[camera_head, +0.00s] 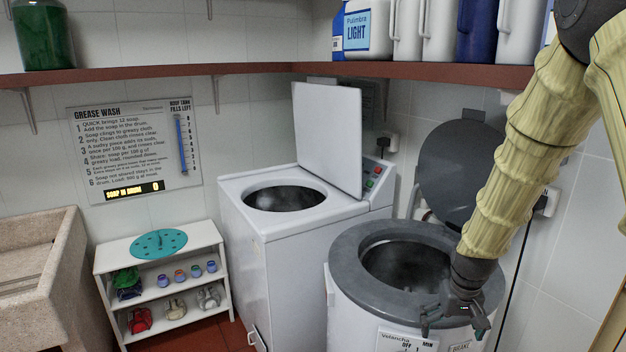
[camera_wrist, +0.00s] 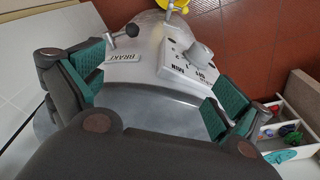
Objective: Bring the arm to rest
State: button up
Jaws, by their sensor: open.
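My arm comes down from the upper right in a pale yellow ribbed sleeve. My gripper (camera_head: 455,318) hangs at its lower end, in front of the round grey rim of the spin dryer (camera_head: 345,300). In the wrist view my gripper (camera_wrist: 155,92) has its two teal-padded fingers spread wide, with nothing between them. Beyond them are the spin dryer's grey body (camera_wrist: 150,104), a BRAKE label, a dark-knobbed lever (camera_wrist: 124,34) and a timer dial (camera_wrist: 199,52). I cannot tell whether a fingertip touches the dryer.
The dryer's round lid (camera_head: 458,168) stands raised. A washing machine (camera_head: 290,250) with open lid stands to its left. A low white shelf (camera_head: 163,258) holds cloths and small jars, beside a stone sink (camera_head: 35,255). A red wall shelf (camera_head: 250,73) carries bottles.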

jog(key=s+a+f+g+b, duration=0.1)
jog(key=s+a+f, duration=0.1)
jog(key=s+f, duration=0.8)
jog(key=s+a+f+b, duration=0.1)
jog(key=s+a+f, duration=0.35)
jog(key=f, duration=1.05)
jog(key=s+a+f, duration=0.1)
jog(key=s+f, duration=0.2)
jog(key=s, duration=0.4)
jog(key=s+a+f, duration=0.1)
jog(key=s+f, duration=0.3)
jog(key=s, duration=0.3)
jog(key=s+a+f+n, duration=0.1)
jog(key=s+f, duration=0.2)
jog(key=s, duration=0.4)
jog(key=shift+s+f+g+b, duration=0.15)
jog(key=shift+s+g+b, duration=0.15)
jog(key=shift+b, duration=0.15)
